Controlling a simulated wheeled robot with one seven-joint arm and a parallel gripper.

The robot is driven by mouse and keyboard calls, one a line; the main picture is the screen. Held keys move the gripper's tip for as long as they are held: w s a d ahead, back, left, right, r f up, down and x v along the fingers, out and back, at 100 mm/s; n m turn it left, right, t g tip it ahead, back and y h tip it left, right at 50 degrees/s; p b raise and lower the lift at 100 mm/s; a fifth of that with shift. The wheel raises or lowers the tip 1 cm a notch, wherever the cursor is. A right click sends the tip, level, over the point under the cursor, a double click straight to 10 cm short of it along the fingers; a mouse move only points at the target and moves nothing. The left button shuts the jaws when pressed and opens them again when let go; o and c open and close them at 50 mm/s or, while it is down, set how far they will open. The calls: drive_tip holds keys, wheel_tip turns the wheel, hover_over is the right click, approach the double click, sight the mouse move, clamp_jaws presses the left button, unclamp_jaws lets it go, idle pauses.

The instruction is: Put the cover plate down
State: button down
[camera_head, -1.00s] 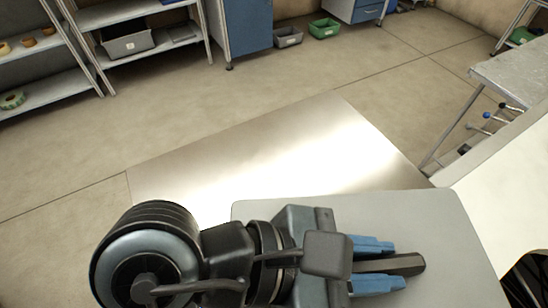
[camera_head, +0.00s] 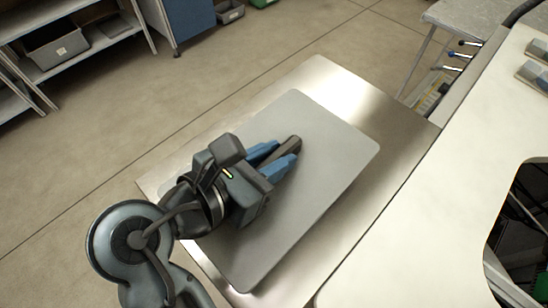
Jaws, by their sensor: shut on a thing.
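The cover plate (camera_head: 325,165) is a flat grey sheet with rounded corners and a dark bar handle (camera_head: 292,143) on top. My gripper (camera_head: 276,160) has blue fingers and is shut on this handle. The plate lies over the shiny metal tabletop (camera_head: 340,80), turned at an angle in the picture. I cannot tell whether it touches the metal or is held a little above it. My gripper and arm hide part of the plate's left side.
A cream worktop (camera_head: 440,200) with a dark opening (camera_head: 525,225) lies to the right. Bare metal shows beyond the plate's upper edge. A grey table (camera_head: 470,15) stands at the upper right, and shelves with a grey bin (camera_head: 57,50) at the upper left.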

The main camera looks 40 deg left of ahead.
sight(276, 150)
drive_tip(key=shift+w+a+f, duration=0.35)
drive_tip(key=shift+w+f, duration=0.05)
drive_tip(key=shift+w, duration=0.2)
drive_tip(key=shift+w+a+f, duration=0.35)
drive_tip(key=shift+w, duration=0.25)
drive_tip(key=shift+f, duration=2.05)
drive_tip(key=shift+f, duration=0.1)
drive_tip(key=c, duration=0.9)
unclamp_jaws()
drive_tip(key=b+v, duration=0.1)
drive_tip(key=v, duration=1.1)
drive_tip(key=shift+d, duration=0.1)
